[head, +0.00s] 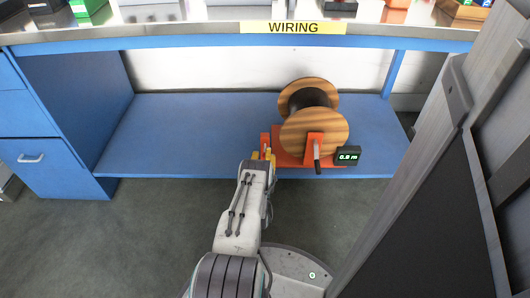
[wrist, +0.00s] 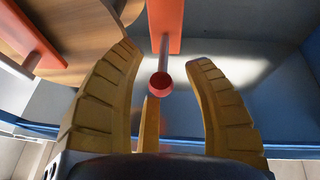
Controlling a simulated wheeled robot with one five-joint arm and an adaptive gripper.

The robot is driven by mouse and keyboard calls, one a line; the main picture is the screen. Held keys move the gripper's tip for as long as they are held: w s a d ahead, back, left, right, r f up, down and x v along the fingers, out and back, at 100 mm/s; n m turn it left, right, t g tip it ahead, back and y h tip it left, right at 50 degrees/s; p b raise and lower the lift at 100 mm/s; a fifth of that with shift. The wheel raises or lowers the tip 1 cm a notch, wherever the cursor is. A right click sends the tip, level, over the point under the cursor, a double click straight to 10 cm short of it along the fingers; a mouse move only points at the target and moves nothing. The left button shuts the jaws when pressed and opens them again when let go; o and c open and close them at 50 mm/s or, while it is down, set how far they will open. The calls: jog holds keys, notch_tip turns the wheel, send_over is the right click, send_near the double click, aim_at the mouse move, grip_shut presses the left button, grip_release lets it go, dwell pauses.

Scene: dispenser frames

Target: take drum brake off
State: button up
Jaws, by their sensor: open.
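A wooden cable drum (head: 315,133) with dark cable on its core sits in an orange stand (head: 287,159) on the low blue shelf. In the wrist view, a grey rod with a round red end (wrist: 160,86) sticks out from an orange post (wrist: 165,22); it looks like the brake lever. My gripper (head: 263,155) is at the left front of the stand. Its yellow fingers (wrist: 163,58) are open in the wrist view, with the red end between them and no clear contact. In the head view my gripper hides most of the lever. The drum's flange (wrist: 75,35) is at upper left.
A crank handle (head: 317,157) juts forward from the stand. A small black display (head: 348,155) with green digits stands to its right. The blue shelf (head: 190,130) is clear left of the drum. A workbench edge labelled WIRING (head: 293,27) hangs above; a grey cabinet (head: 440,190) stands at right.

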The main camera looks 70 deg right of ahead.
grip_shut()
dwell(0.5)
